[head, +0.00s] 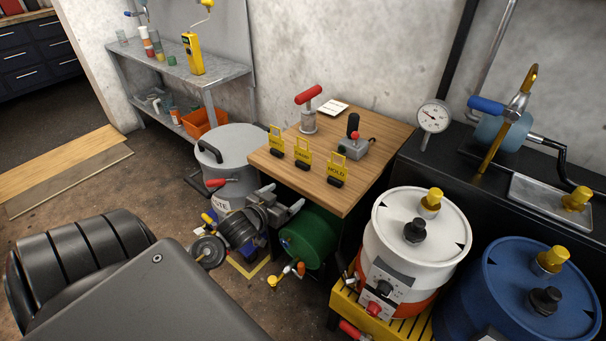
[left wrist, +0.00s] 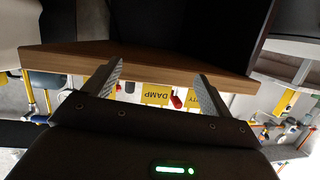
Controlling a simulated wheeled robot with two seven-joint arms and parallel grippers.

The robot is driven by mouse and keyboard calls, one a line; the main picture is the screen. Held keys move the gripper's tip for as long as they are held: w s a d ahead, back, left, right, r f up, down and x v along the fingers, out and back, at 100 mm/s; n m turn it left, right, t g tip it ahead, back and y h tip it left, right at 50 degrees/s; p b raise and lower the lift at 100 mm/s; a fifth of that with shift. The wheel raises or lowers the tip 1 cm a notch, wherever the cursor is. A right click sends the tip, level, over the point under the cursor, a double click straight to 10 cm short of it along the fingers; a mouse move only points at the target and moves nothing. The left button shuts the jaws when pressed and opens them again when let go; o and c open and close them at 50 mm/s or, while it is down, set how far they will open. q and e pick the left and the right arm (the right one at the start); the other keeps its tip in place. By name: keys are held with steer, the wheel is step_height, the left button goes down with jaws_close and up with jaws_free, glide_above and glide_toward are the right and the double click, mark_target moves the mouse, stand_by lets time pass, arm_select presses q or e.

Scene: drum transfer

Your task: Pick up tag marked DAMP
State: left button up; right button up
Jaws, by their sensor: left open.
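Three yellow tags on dark bases stand in a row along the front edge of a wooden-topped table (head: 330,115). The right tag (head: 337,169) reads HOLD; the middle tag (head: 303,152) and left tag (head: 275,137) are too small to read in the head view. In the left wrist view, upside down, the DAMP tag (left wrist: 156,94) shows between the fingers, with a tag ending in TY (left wrist: 192,103) beside it. My left gripper (head: 283,199) is open and empty, in front of the table edge and apart from the tags; it also shows in the wrist view (left wrist: 159,70). My right gripper is out of view.
A grey drum (head: 235,152) stands left, a green drum (head: 312,237) below, white (head: 420,230) and blue (head: 525,290) drums right.

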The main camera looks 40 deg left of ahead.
arm_select(q)
steer(key=r, duration=0.1)
steer(key=r+t, duration=0.1)
steer(key=shift+w+d+r+b, duration=0.1)
steer(key=shift+d+r+b, duration=0.25)
steer(key=t+h, duration=0.1)
steer(key=t, duration=0.1)
glide_toward(302, 151)
steer(key=w, duration=0.1)
steer(key=shift+w+a+f, duration=0.1)
steer(key=shift+w+a, duration=0.05)
steer(key=shift+w, duration=2.6)
steer(key=shift+w+a, duration=0.15)
steer(key=shift+w, duration=2.6)
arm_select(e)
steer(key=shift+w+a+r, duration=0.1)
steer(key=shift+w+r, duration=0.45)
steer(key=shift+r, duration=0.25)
arm_select(q)
steer(key=shift+c, duration=0.4)
steer(key=c, duration=1)
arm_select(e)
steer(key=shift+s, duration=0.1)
